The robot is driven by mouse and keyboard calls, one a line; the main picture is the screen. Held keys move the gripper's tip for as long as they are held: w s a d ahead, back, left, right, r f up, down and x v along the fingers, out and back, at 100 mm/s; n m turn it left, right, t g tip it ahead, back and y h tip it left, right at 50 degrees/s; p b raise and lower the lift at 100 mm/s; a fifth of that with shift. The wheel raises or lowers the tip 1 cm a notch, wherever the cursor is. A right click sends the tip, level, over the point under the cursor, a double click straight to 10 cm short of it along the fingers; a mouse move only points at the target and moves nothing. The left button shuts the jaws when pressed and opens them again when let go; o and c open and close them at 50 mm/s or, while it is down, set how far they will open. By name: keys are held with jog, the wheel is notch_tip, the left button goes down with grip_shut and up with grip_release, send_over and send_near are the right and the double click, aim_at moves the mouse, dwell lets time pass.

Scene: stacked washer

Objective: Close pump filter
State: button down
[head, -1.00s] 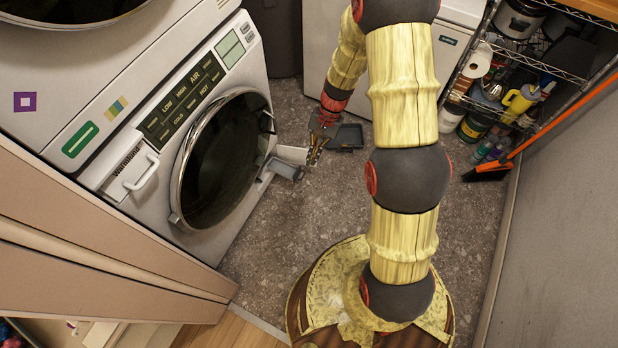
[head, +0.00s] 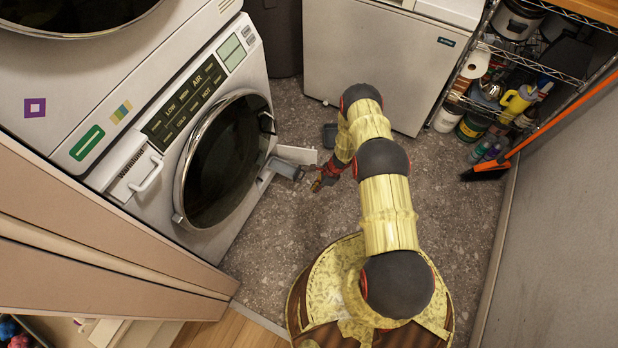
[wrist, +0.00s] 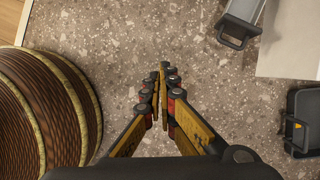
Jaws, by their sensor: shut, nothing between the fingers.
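The pump filter (head: 284,168) is a grey piece with a loop handle, sticking out of the lower right of the white washer (head: 125,150). It also shows at the top of the wrist view (wrist: 240,30). A white flap (head: 298,154) stands open beside it and shows in the wrist view (wrist: 290,45). My gripper (head: 316,186) is just right of and below the filter in the head view, apart from it. In the wrist view my gripper (wrist: 162,72) has its fingertips together, empty, over the floor, with the filter up and to the right.
A dark tray (head: 329,135) lies on the speckled floor beyond the gripper and at the right of the wrist view (wrist: 304,120). A white appliance (head: 375,60) stands behind. A shelf and an orange broom (head: 490,172) are at right. Floor between is clear.

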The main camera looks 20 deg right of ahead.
jog(key=w+d+m+t+h, duration=0.2)
jog(key=w+d+m, duration=0.25)
jog(key=w, duration=0.25)
jog(key=w+a+b+x, duration=0.1)
jog(key=b+x, duration=0.6)
jog(key=x, duration=0.5)
jog(key=shift+w+a+r, duration=0.15)
jog(key=shift+w+r, duration=0.15)
jog(key=shift+w, duration=0.05)
jog(key=shift+a, duration=0.1)
